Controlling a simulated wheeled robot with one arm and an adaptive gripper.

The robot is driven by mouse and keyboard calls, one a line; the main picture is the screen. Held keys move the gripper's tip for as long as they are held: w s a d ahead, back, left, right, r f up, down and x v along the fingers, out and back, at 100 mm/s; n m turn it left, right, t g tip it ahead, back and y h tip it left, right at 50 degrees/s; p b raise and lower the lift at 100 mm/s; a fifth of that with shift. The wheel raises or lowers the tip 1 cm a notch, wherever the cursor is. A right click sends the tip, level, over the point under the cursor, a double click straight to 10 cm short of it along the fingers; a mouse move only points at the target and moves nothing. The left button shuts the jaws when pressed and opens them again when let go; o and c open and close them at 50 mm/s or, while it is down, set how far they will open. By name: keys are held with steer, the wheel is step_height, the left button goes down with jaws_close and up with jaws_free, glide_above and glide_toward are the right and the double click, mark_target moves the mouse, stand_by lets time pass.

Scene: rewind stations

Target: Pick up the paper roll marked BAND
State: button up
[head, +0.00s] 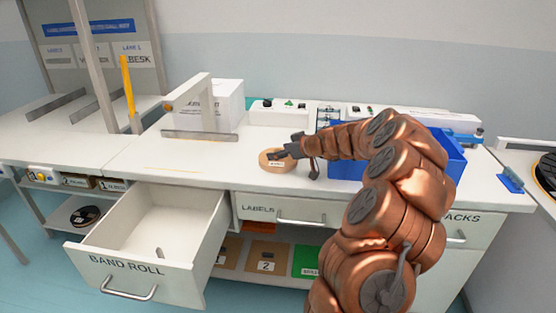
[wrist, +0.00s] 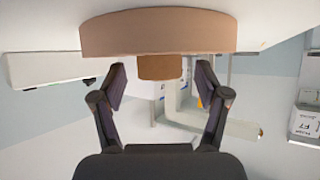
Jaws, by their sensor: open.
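A flat tan paper roll (head: 270,162) with a small white label lies on the white worktop, left of my gripper in the head view. The label's lettering is too small to read. In the wrist view the roll (wrist: 160,34) spans the top of the picture, with a narrower brown core (wrist: 160,67) standing out from it. My gripper (head: 287,151) is at the roll, partly covering it. In the wrist view my gripper (wrist: 162,82) is open, with one finger on each side of the core and a visible gap to each.
An empty drawer marked BAND ROLL (head: 126,264) stands open, with a small grey piece in it. A blue bin (head: 447,160) is behind my arm. A white box (head: 212,100) and a white-framed stand (head: 207,108) are left of the roll.

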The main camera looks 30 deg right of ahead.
steer(key=shift+c, duration=0.3)
steer(key=c, duration=1.3)
steer(key=shift+r, duration=0.1)
